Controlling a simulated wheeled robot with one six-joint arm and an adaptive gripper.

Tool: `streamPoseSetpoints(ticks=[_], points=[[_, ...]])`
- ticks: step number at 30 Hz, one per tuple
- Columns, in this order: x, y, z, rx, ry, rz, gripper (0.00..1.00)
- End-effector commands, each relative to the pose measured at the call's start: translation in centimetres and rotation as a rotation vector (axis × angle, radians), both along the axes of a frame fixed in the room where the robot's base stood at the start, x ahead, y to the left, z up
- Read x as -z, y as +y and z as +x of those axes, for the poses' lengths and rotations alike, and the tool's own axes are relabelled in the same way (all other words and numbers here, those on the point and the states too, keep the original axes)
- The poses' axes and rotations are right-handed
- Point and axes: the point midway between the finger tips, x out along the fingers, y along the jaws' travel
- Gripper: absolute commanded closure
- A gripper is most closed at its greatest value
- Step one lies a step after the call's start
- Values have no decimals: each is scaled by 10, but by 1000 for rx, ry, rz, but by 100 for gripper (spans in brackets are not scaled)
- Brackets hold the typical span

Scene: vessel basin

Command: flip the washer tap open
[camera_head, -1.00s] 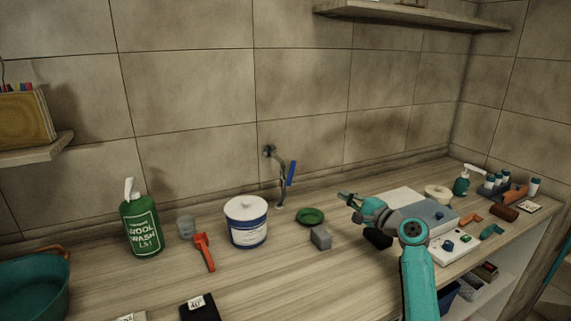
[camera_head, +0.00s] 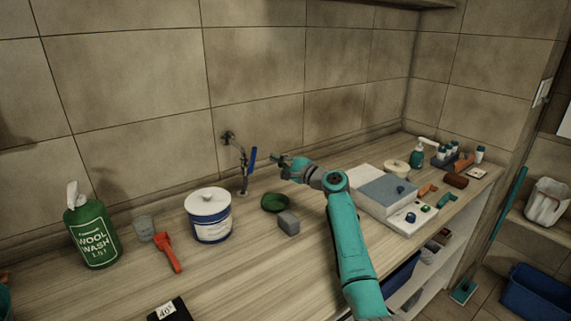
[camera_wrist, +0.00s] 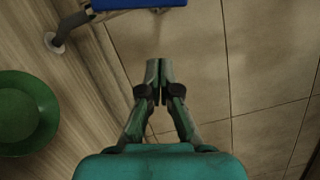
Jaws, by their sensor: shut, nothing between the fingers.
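The washer tap (camera_head: 238,160) is a grey pipe coming out of the tiled wall and bending down, with a blue lever (camera_head: 252,160) pointing upward along its right side. In the wrist view the blue lever (camera_wrist: 138,3) shows at the top edge, and part of the grey tap (camera_wrist: 70,25) shows at the top left. My gripper (camera_head: 277,159) is to the right of the lever, close to it but apart. In the wrist view my gripper (camera_wrist: 158,66) has its fingertips together with nothing between them, below the lever in the picture.
A green dish (camera_head: 275,202) and a grey block (camera_head: 288,222) lie on the counter below my gripper. A white-and-blue tub (camera_head: 210,218) stands left of the tap, with a red tool (camera_head: 168,252) and a green wool wash bottle (camera_head: 92,232) further left. A blue-grey box (camera_head: 390,194) lies right.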

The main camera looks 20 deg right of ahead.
Motion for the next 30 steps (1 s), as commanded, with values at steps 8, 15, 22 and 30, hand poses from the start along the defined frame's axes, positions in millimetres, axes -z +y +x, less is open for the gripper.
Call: streamPoseSetpoints(ticks=[8, 15, 22, 30], points=[[-5, 22, 6, -2, -2, -2, 100], [-10, 39, 0, -1, 0, -1, 100], [-11, 44, -2, 0, 1, -1, 100], [-12, 45, -2, -1, -6, -16, 100]])
